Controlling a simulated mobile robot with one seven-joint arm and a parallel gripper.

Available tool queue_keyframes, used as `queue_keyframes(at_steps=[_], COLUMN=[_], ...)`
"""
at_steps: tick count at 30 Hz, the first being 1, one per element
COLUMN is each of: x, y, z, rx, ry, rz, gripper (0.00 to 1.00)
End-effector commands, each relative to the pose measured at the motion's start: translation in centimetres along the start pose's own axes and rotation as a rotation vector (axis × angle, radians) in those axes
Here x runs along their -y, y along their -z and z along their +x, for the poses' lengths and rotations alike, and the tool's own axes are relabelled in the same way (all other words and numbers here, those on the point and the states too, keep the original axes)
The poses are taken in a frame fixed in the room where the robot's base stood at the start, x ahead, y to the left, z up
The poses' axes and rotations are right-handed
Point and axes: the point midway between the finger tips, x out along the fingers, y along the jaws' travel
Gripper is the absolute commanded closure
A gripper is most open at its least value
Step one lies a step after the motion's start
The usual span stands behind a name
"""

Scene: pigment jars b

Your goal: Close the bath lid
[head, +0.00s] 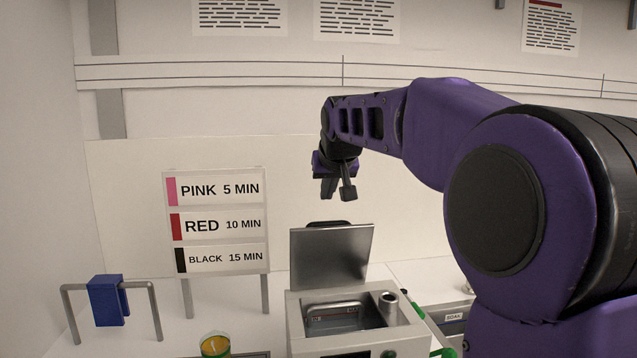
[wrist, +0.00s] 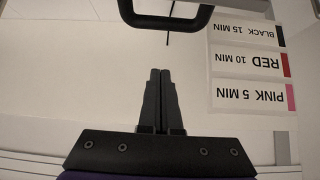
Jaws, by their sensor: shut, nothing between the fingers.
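The bath (head: 335,345) is a grey metal box with an open basin (head: 343,316) at the lower middle of the head view. Its lid (head: 331,257) stands raised, nearly upright, at the back edge. A black handle (head: 328,224) sits on the lid's upper edge; a black handle bar (wrist: 165,21) also shows at the top of the wrist view. My gripper (head: 338,192) hangs above the raised lid, apart from it. In the wrist view my gripper (wrist: 161,75) has its fingers together with nothing between them.
A sign (head: 216,222) with pink, red and black times stands left of the bath. Further left, a blue cloth-like piece (head: 107,300) hangs on a grey rail (head: 68,300). A green-and-yellow round item (head: 215,345) is in front. A short metal cylinder (head: 388,303) stands at the basin's right.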

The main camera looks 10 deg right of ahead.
Motion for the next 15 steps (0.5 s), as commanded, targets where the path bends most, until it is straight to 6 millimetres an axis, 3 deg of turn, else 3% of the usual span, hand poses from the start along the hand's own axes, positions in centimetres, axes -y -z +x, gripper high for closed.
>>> queue_keyframes(at_steps=[5,15], x=[0.1,0.0], y=[-0.1,-3.3], z=[4.1,2.6], rx=[0.004,-0.002], ry=[0.003,0.000], rz=[0.000,0.001], gripper=[1.00,1.00])
